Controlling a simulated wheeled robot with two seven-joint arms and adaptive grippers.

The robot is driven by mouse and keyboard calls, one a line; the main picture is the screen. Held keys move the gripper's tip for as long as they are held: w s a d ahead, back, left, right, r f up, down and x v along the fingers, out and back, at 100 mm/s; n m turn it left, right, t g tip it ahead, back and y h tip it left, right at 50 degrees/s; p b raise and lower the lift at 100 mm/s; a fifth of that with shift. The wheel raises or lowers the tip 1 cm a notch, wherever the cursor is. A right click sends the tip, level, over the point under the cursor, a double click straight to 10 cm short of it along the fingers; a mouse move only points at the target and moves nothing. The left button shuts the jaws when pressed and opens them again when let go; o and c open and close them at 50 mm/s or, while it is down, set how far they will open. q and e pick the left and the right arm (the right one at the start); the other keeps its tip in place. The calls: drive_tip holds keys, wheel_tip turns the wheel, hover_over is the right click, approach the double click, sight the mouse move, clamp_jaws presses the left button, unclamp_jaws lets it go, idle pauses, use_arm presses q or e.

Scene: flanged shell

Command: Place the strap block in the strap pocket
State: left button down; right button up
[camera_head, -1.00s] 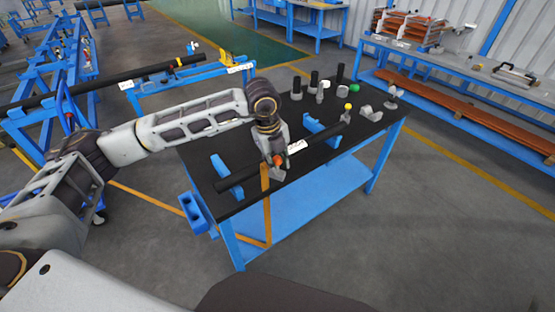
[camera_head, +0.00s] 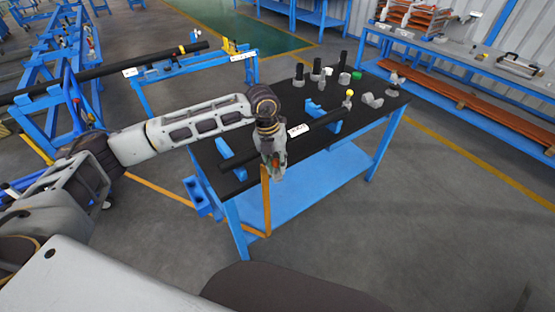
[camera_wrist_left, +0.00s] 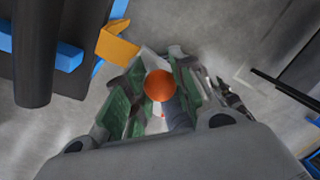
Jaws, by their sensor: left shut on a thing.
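My left gripper (camera_head: 276,172) hangs just off the near long edge of the black-topped table (camera_head: 205,150), in front of the black tube (camera_head: 325,130). It is shut on a small piece with a round orange end (camera_wrist_left: 158,86), which shows between the green-padded fingers in the left wrist view. A dark grey shaft shows beside it; the fingers hide the rest, and I cannot tell for sure that this is the strap block. A yellow-orange strip (camera_head: 266,210) hangs at the table edge below the gripper. A blue holder (camera_head: 196,197), possibly the strap pocket, is on the table's left end. My right gripper is not in view.
The tube rests on blue supports (camera_head: 228,153). Black cylinders (camera_head: 316,70), a green-topped part (camera_head: 357,76) and grey fittings (camera_head: 372,101) stand at the table's far end. A blue lower shelf (camera_head: 310,180) lies below. The floor in front is clear.

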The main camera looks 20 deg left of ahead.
sight(274, 174)
use_arm(q)
drive_tip(key=f+m, duration=0.2)
drive_tip(key=m, duration=0.1)
drive_tip(key=f+m, duration=0.1)
drive_tip(key=m, duration=0.1)
drive_tip(key=shift+s+a+f+g, duration=0.25)
drive_tip(key=shift+a+f+g, duration=0.05)
drive_tip(key=shift+f+g, duration=0.1)
drive_tip(key=f+m, duration=0.2)
drive_tip(key=m, duration=0.1)
drive_tip(key=f+m, duration=0.1)
drive_tip(key=shift+s+a+m+g, duration=0.25)
drive_tip(key=shift+a+m+g, duration=0.05)
drive_tip(key=s+a+f+m+y, duration=0.2)
drive_tip(key=f+m, duration=0.6)
drive_tip(key=m, duration=0.5)
drive_tip(key=s+a+f+m+t+y, duration=0.1)
drive_tip(key=s+f+m, duration=0.3)
drive_tip(key=f+m, duration=0.5)
drive_tip(key=shift+s+a+f+m+y+b, duration=0.3)
drive_tip(key=shift+s+a+m+y+b, duration=0.15)
drive_tip(key=shift+m, duration=2.35)
drive_tip(key=shift+a, duration=0.1)
